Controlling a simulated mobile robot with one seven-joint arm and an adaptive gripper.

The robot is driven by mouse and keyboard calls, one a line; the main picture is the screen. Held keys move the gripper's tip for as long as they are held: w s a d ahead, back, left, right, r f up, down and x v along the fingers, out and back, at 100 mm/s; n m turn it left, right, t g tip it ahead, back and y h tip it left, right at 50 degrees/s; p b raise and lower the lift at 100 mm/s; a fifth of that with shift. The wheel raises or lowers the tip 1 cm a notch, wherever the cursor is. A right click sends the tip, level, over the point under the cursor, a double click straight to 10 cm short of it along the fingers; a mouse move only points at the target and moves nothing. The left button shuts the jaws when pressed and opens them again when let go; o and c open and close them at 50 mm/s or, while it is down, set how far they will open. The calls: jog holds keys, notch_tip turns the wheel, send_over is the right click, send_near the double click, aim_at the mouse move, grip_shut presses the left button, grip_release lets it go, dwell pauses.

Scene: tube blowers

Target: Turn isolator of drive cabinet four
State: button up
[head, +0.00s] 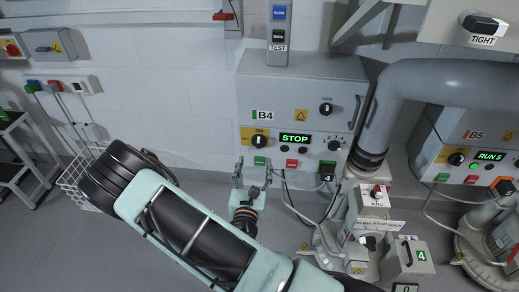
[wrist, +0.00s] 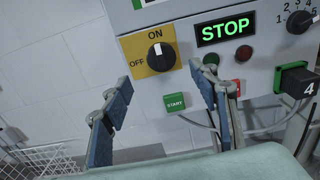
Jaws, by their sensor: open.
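Drive cabinet B4 (head: 300,95) is a grey wall cabinet with a green STOP display (head: 295,139). Its isolator (head: 260,141) is a black rotary knob on a yellow ON/OFF plate at the lower left of the front. In the wrist view the isolator (wrist: 161,57) stands with its white mark up, toward ON. My gripper (head: 253,174) is open and empty just below the isolator. In the wrist view its two fingers (wrist: 160,85) stand apart, with tips lower left and lower right of the knob, not around it.
A green START button (wrist: 175,102) shows between my fingers. A red button (head: 292,163) and a black block marked 4 (head: 327,171) sit to the right, with hanging cables. A large grey pipe (head: 385,100) runs right of the cabinet.

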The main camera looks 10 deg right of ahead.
aim_at(258, 144)
jog(key=b+x, duration=0.2)
jog(key=x, duration=0.7)
jog(key=shift+w+d, duration=0.15)
jog(key=shift+w, duration=0.15)
jog(key=c, duration=1.1)
jog(key=shift+c, duration=0.2)
